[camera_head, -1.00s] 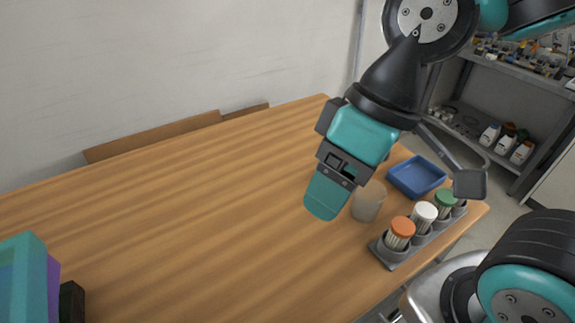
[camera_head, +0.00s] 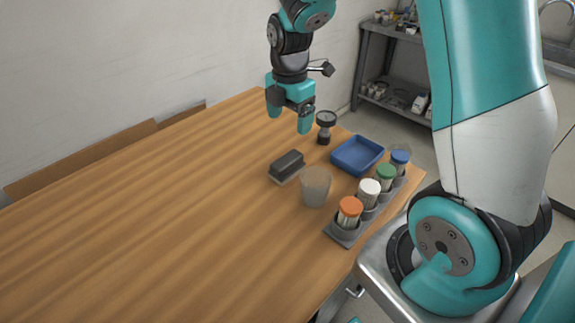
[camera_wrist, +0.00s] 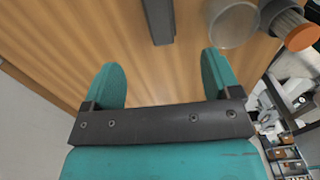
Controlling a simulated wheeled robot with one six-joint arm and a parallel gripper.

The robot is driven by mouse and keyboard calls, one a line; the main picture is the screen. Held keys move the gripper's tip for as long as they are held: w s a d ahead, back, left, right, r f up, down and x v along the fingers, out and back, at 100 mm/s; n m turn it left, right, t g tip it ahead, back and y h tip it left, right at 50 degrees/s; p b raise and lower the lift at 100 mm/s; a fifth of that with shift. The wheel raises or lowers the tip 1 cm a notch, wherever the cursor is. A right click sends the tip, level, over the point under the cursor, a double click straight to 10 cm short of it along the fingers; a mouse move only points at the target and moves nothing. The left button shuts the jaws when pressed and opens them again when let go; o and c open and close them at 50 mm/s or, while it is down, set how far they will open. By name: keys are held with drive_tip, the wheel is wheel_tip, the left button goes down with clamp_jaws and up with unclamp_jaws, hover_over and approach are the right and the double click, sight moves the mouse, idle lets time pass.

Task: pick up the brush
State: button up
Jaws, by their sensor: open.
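The brush (camera_head: 286,166) looks like a dark grey oblong block with a lighter lower part. It lies on the wooden table, left of and behind a clear cup. In the wrist view the brush (camera_wrist: 158,20) shows at the top edge, partly cut off, roughly in line with the gap between my fingers. My gripper (camera_head: 288,115) is above the table's far part, pointing down, behind and above the brush and apart from it. In the wrist view my gripper (camera_wrist: 162,80) has its two teal fingers wide apart with nothing between them.
A clear cup (camera_head: 316,187) stands close to the brush. A grey rack (camera_head: 344,232) holds several capped jars along the right edge. A blue tray (camera_head: 358,155) and a black round-topped item (camera_head: 326,127) are behind. The left of the table (camera_head: 150,220) is clear.

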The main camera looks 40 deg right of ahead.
sight(287, 159)
wheel_tip(287, 159, down, 9)
drive_tip(key=shift+f+p, duration=0.2)
drive_tip(key=shift+p, duration=0.15)
drive_tip(key=shift+a+f+p, duration=0.2)
drive_tip(key=shift+f+p, duration=0.15)
drive_tip(key=shift+f, duration=1)
drive_tip(key=shift+a+f+p, duration=0.15)
drive_tip(key=shift+f+p, duration=0.15)
drive_tip(key=shift+f, duration=1.05)
drive_tip(key=shift+c, duration=0.5)
drive_tip(key=c, duration=0.9)
